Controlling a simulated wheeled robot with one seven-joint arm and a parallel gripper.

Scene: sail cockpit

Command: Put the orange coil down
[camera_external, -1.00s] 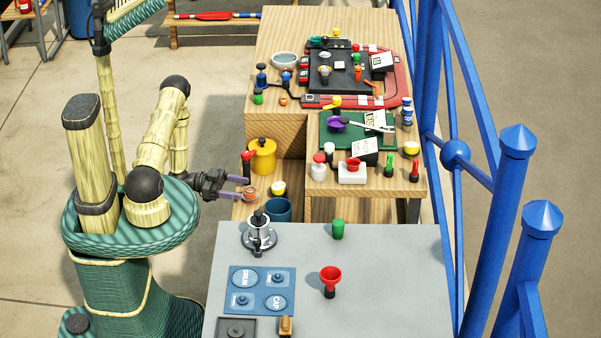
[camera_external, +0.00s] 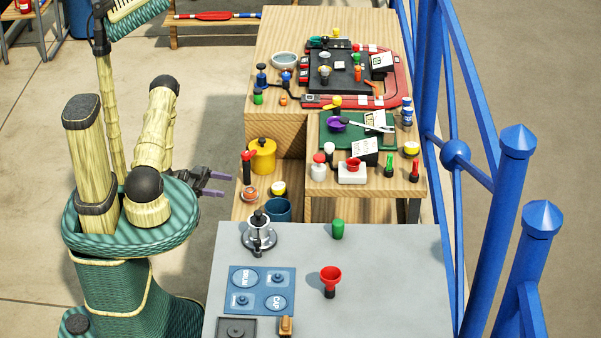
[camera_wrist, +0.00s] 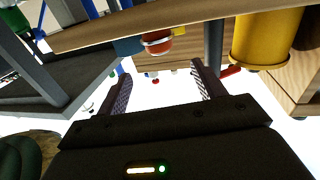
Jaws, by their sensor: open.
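The orange coil (camera_external: 250,195) rests on the low wooden shelf, between the yellow canister and the blue cup; it also shows in the wrist view (camera_wrist: 157,42), near the shelf edge. My gripper (camera_external: 220,184) is to the left of the coil, clear of it, with its jaws apart and nothing between them. In the wrist view my gripper (camera_wrist: 158,80) shows both fingers spread with an empty gap.
The yellow canister (camera_external: 263,157) and a red-handled item (camera_external: 247,165) stand behind the coil. A blue cup (camera_external: 277,209) and a yellow-and-white jar (camera_external: 278,188) stand close on its right. The grey table (camera_external: 385,270) is in front. Open floor lies left of the shelf.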

